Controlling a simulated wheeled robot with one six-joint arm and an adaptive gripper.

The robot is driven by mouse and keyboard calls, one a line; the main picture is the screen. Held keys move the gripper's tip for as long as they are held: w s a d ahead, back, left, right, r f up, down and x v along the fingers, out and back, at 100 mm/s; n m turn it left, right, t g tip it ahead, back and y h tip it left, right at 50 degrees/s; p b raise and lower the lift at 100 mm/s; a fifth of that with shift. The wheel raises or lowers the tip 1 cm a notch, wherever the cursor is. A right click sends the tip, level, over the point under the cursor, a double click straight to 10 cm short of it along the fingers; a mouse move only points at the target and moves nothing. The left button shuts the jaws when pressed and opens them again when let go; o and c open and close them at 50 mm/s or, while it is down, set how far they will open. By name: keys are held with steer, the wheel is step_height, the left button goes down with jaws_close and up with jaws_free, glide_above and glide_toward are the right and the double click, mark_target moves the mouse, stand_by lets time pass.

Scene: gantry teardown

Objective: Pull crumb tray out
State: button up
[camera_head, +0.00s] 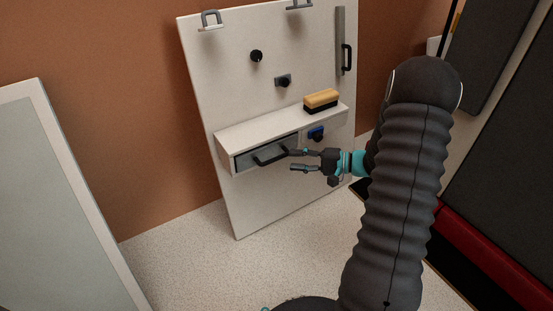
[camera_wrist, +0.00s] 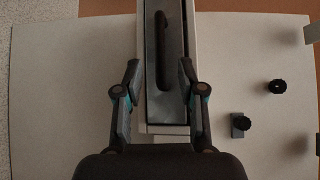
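The crumb tray appears to be the grey drawer front (camera_head: 252,158) set in the white housing under the shelf of a white upright board. It looks shut, and it has a dark bar handle (camera_head: 270,157). My gripper (camera_head: 291,160) is open and empty at the right end of the handle. In the wrist view the tray front (camera_wrist: 152,105) and its handle (camera_wrist: 162,50) show beyond my gripper (camera_wrist: 160,72). The fingers are spread to either side of the handle's line. I cannot tell whether a finger touches the handle or front.
The white board (camera_head: 272,205) leans by the orange wall. A yellow-and-black brush-like block (camera_head: 321,100) lies on the shelf (camera_head: 270,131). A blue-and-black fitting (camera_head: 316,133) sits right of the tray. A pale framed panel (camera_head: 55,200) stands left. The floor before the board is clear.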

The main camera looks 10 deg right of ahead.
mark_target(279, 159)
steer(key=x, duration=0.7)
jaws_close()
